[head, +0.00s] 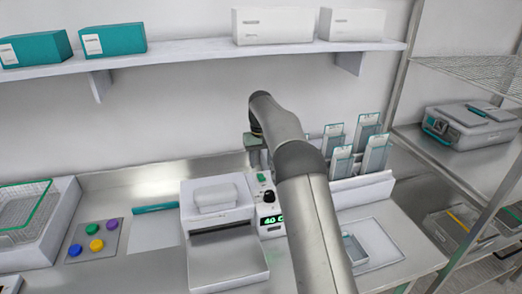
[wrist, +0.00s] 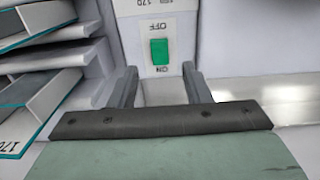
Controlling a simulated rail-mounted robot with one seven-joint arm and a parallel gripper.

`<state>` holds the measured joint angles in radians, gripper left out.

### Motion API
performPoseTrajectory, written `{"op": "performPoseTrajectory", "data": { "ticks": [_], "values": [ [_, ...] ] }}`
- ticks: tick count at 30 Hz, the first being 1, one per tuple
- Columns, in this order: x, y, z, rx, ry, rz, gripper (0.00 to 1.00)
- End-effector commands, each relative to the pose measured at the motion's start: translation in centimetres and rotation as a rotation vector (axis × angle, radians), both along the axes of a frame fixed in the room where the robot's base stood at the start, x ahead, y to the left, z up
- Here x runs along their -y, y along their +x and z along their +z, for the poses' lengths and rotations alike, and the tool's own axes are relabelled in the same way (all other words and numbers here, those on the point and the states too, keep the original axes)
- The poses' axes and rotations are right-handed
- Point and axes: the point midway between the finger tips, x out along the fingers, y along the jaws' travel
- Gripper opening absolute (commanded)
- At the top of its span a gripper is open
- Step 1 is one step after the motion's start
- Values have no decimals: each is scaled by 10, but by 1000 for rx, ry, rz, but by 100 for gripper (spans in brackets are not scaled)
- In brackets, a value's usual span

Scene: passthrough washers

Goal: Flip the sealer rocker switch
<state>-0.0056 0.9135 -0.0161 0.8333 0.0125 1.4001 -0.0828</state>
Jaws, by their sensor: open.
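The sealer (head: 217,222) is a white bench unit with a lidded press, a dark knob and a lit green display on its right side panel. Its green rocker switch (head: 261,177) sits behind the knob at the panel's far end. In the wrist view the rocker switch (wrist: 159,51) is upright between upside-down OFF and ON labels, OFF above and ON below. I cannot tell which half is pressed in. My gripper (wrist: 160,78) is open and empty, its two fingers either side of the switch's line and apart from it. In the head view my arm hides most of the gripper.
Upright pouch holders (head: 341,160) stand right of my arm, and a clear tray (head: 372,245) lies in front of them. Colored buttons (head: 94,244) and a wire basket (head: 25,220) are at left. A shelf with boxes (head: 115,40) overhangs the bench.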

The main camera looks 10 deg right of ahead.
Motion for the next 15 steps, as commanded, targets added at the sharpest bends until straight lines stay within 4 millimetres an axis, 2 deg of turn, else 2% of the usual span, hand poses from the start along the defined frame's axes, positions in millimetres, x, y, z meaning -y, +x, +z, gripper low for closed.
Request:
{"op": "performPoseTrajectory", "data": {
  "ticks": [4,9,15],
  "values": [
    [0,1,31,4,0,0,44],
    [0,1,59,3,0,0,44],
    [0,0,70,0,0,0,44]
  ]
}}
